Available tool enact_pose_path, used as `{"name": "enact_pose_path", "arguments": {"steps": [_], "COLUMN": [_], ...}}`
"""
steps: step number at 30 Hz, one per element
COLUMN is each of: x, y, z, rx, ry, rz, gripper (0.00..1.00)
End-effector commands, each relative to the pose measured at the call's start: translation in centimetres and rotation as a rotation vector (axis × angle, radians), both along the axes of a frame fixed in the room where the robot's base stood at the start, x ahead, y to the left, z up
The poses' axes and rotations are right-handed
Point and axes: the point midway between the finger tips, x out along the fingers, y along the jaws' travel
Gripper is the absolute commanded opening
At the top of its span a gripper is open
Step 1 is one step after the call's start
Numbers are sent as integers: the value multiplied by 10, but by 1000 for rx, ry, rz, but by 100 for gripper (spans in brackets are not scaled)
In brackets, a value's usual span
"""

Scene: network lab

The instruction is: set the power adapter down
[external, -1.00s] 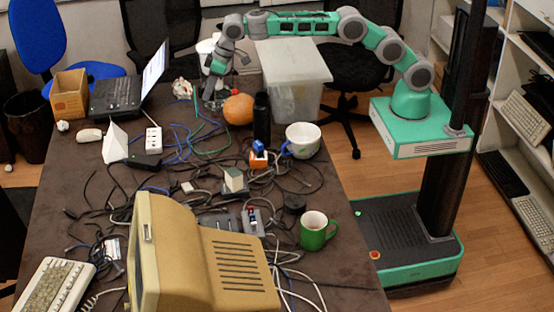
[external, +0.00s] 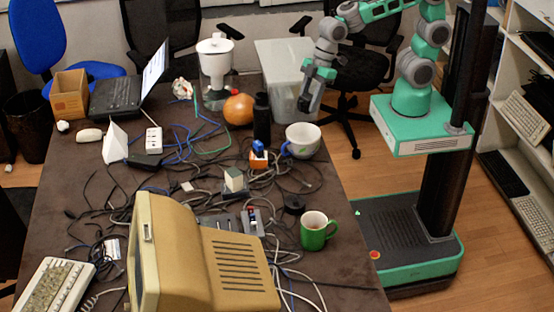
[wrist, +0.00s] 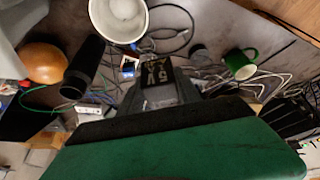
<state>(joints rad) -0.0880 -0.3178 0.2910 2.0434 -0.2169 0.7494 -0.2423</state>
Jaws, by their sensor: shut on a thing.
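In the wrist view, my gripper's green and black body fills the bottom, and the jaws are shut on a small dark block with a printed label, which looks like the power adapter (wrist: 157,72). The adapter is hard to make out in the external view. Much of it is hidden by the gripper.
The table (external: 70,190) is crowded with cables. A clear bin (external: 285,70) is behind.

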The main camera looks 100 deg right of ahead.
Motion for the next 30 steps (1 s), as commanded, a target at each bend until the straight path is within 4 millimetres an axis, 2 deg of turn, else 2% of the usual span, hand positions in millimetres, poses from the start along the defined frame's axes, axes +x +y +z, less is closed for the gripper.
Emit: {"name": "enact_pose_path", "arguments": {"steps": [1,6,10,14,19,25,28,30], "x": [-22,-83,-119,-146,-149,-146,-134,-118], "y": [5,22,33,45,54,55,62,69], "z": [-18,-69,-93,-105,-102,-103,-110,-117], "rx": [0,0,0,0,-1,-1,0,1], "ry": [2,2,3,1,2,2,6,6], "rz": [64,292,453,649,891,1053,1071,1070], "gripper": [0,0,0,0,0,0,0,0]}}
